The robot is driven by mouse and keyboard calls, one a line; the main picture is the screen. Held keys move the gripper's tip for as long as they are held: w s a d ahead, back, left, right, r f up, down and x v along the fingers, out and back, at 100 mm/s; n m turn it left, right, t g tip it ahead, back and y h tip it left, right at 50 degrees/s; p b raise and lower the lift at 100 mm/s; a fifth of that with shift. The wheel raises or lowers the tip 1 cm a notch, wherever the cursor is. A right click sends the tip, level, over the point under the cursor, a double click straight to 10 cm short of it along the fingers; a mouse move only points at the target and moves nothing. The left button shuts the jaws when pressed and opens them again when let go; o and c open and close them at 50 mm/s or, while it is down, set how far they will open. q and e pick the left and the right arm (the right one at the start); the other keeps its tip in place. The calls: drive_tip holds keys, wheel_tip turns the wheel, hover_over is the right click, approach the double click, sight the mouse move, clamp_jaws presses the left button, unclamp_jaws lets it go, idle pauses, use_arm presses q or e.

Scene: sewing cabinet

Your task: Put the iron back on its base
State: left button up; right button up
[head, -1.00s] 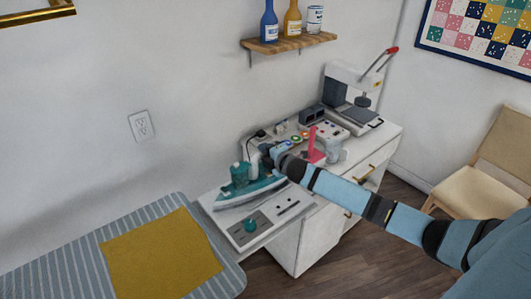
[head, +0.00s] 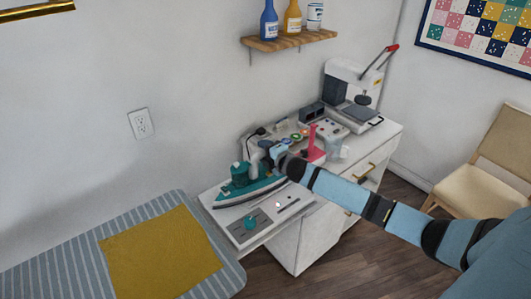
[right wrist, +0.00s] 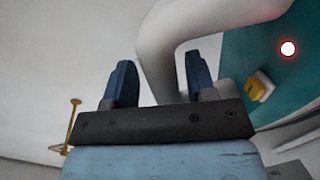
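The teal iron (head: 242,188) with a pale handle lies on its white base (head: 222,218), sole down as far as I can tell. The base has a teal knob (head: 252,222) and a slot at its front. My right gripper (head: 268,155) is at the handle end of the iron. In the right wrist view its two blue fingers (right wrist: 160,82) stand apart, with the curved white handle (right wrist: 170,35) between or just beyond them; contact is unclear. The teal iron body (right wrist: 240,60) fills the right side there. My left gripper is not in view.
A striped ironing board (head: 75,262) with a mustard cloth (head: 160,250) is at the lower left. Behind the gripper, the cabinet top (head: 385,137) holds a pink-red stand (head: 312,148), small items and a press (head: 350,95). A wall shelf (head: 290,41) hangs above.

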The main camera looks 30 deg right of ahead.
drive_tip(key=shift+o, duration=0.2)
drive_tip(key=shift+s+f, duration=0.1)
drive_tip(key=shift+f, duration=0.25)
drive_tip(key=shift+s, duration=0.35)
drive_tip(key=b+v, duration=0.1)
drive_tip(key=v, duration=1.2)
drive_tip(key=shift+r+b, duration=0.3)
drive_tip(key=shift+r, duration=0.1)
drive_tip(key=s+a+f+m+g+p, duration=0.1)
drive_tip(key=s+a+f+m, duration=0.4)
drive_tip(key=s+a, duration=0.3)
drive_tip(key=s+a+f+m+g+y+p, duration=0.1)
drive_tip(key=s+a+f+m+g+p, duration=0.1)
drive_tip(key=s+a+f+m, duration=0.3)
drive_tip(key=s+a+f+m+g+y+p, duration=0.1)
drive_tip(key=s+a+f+m, duration=0.4)
drive_tip(key=s+a, duration=0.6)
drive_tip(key=shift+s+a+f+m+g+p, duration=0.3)
drive_tip(key=shift+a+f+g+p, duration=0.1)
drive_tip(key=shift+p, duration=0.2)
